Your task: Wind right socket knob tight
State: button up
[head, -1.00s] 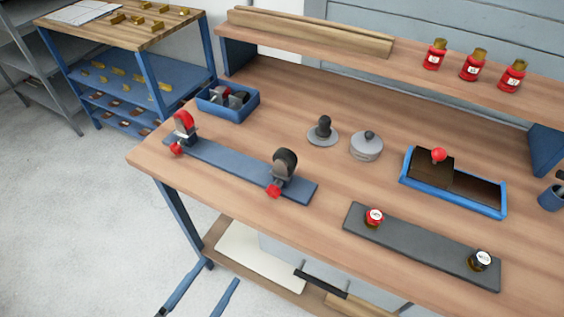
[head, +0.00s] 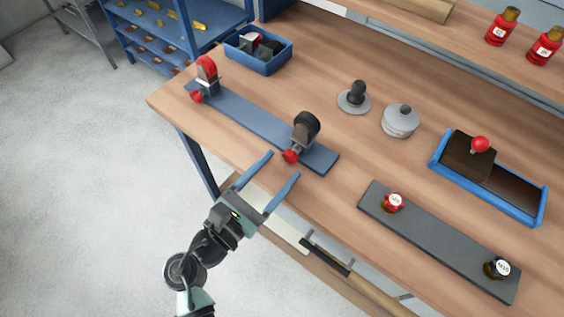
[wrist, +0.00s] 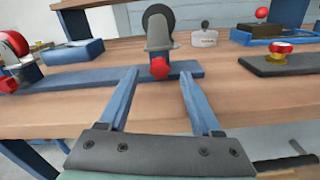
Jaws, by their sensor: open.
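The right socket knob (head: 291,156) is red and star-shaped, on the front of the right socket under a black wheel (head: 307,124). The socket stands on a blue bar (head: 250,118). In the wrist view the knob (wrist: 160,68) appears centred between my fingertips, below the black wheel (wrist: 158,24). My gripper (head: 284,165) is open and empty at the table's front edge, its fingers pointing at the knob. The fingertips look just short of it; the exact gap is hard to tell. The left socket holds a red wheel (head: 206,68) and has its own red knob (head: 197,97).
A blue bin (head: 262,61), a grey round pot (head: 400,121) and a blue tray (head: 520,215) stand farther back. Bare wood lies between the bars.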

jog(key=shift+x, duration=1)
jog(key=shift+c, duration=0.2)
grip_shut()
